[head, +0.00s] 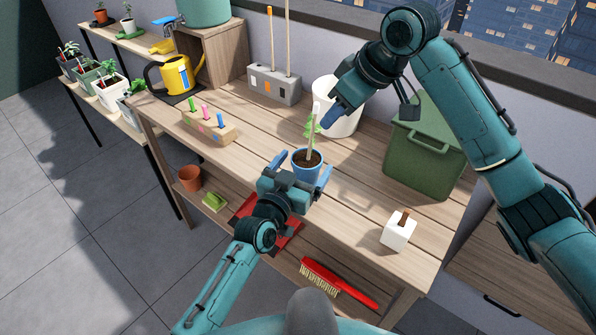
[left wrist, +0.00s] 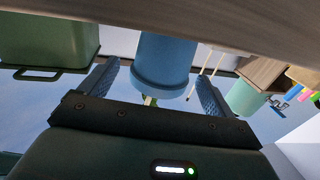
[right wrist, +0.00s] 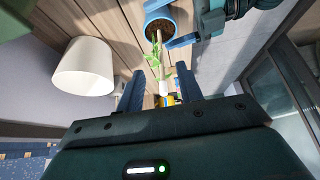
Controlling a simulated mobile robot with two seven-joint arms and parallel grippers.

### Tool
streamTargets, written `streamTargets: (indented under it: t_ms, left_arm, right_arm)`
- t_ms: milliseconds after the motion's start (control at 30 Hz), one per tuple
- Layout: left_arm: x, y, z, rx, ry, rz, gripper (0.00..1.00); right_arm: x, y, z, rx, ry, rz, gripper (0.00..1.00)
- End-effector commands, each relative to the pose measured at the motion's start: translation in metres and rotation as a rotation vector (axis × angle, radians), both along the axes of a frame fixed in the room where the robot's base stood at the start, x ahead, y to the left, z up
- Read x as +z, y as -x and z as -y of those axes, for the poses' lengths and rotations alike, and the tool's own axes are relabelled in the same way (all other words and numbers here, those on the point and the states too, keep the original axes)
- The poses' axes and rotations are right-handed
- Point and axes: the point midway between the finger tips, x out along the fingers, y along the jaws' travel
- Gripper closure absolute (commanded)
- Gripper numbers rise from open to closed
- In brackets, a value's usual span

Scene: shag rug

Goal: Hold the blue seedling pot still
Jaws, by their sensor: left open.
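The blue seedling pot (head: 307,168) stands on the wooden bench, filled with dark soil. A pale stake with green leaves (head: 312,130) rises from it. My left gripper (head: 301,171) is open at the pot's near side. In the left wrist view the pot (left wrist: 165,65) shows between its fingers (left wrist: 160,72), with gaps on both sides. My right gripper (head: 330,117) is above the pot beside the top of the stake. In the right wrist view its fingers (right wrist: 160,84) are apart, with the leafy stake (right wrist: 158,58) in line with the gap; I see no contact.
A white pot (head: 340,118) stands behind the right gripper. A green lidded bin (head: 425,160) is to the right, a white block (head: 398,232) near the front edge. A wooden block with coloured pegs (head: 208,126) and a yellow watering can (head: 178,76) are to the left.

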Motion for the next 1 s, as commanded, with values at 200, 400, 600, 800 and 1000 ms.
streamTargets:
  t_ms: [200,400,600,800,1000]
  left_arm:
    - [-0.002,0.025,-0.011,0.000,-0.001,-0.003,0.11]
    - [-0.002,0.065,-0.030,0.000,-0.003,-0.003,0.11]
    - [-0.001,0.096,-0.044,0.000,-0.002,-0.002,0.11]
    - [0.000,0.108,-0.050,0.000,0.000,0.000,0.11]
    - [0.000,0.108,-0.050,0.000,0.000,0.000,0.11]
  right_arm:
    - [0.000,0.000,0.000,0.000,0.000,0.000,0.64]
    - [0.000,0.000,0.000,0.000,0.000,0.000,0.64]
    - [0.000,0.000,0.000,0.000,0.000,0.000,0.64]
    - [0.000,0.000,0.000,0.000,0.000,0.000,0.64]
    - [0.000,0.000,0.000,0.000,0.000,0.000,0.64]
